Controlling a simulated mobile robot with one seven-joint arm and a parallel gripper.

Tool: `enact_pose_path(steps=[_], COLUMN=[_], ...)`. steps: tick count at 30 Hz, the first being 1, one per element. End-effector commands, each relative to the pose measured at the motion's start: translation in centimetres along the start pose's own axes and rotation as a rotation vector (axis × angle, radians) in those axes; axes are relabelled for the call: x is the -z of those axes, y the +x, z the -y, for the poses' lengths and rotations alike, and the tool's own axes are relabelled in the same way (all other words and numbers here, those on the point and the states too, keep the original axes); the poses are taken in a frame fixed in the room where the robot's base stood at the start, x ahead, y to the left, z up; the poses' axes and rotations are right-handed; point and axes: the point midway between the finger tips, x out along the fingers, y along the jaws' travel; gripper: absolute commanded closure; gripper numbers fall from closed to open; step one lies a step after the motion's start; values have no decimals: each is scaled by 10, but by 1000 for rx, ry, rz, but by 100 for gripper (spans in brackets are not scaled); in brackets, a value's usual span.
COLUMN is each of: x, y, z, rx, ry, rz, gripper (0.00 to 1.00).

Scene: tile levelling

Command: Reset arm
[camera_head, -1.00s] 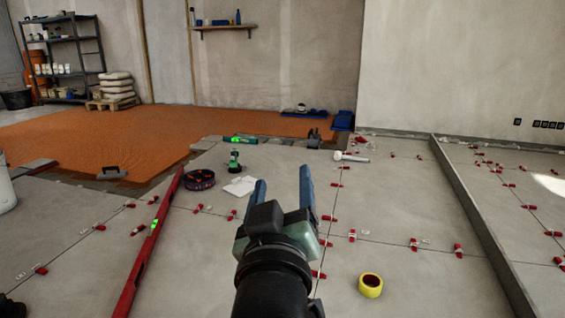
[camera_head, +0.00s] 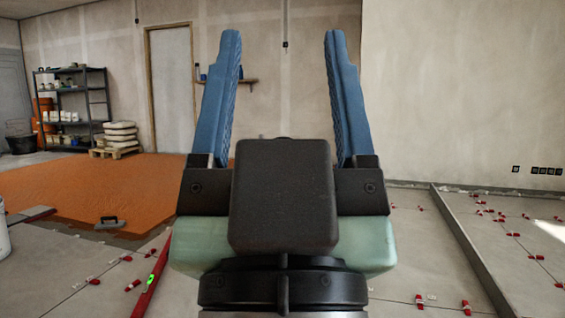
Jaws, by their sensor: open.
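My gripper (camera_head: 282,105) fills the middle of the head view, raised in front of the back wall. Its two blue fingers point up and stand wide apart. Nothing is between them, only the wall and part of a small shelf behind. The gripper's body and wrist hide the middle of the tiled floor.
A red level (camera_head: 150,278) lies on the tiles at lower left. A trowel (camera_head: 109,223) lies by the orange floor area (camera_head: 90,190). A shelf rack (camera_head: 72,105) and stacked bags (camera_head: 120,135) stand at the back left. A low dividing edge (camera_head: 470,250) crosses the floor at right, among red clips.

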Motion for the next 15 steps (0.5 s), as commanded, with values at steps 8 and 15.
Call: enact_pose_path(steps=[8,15], x=[64,115], y=[68,122], z=[0,0], rx=[0,0], ry=[-1,-1], rz=[1,1], gripper=[31,31])
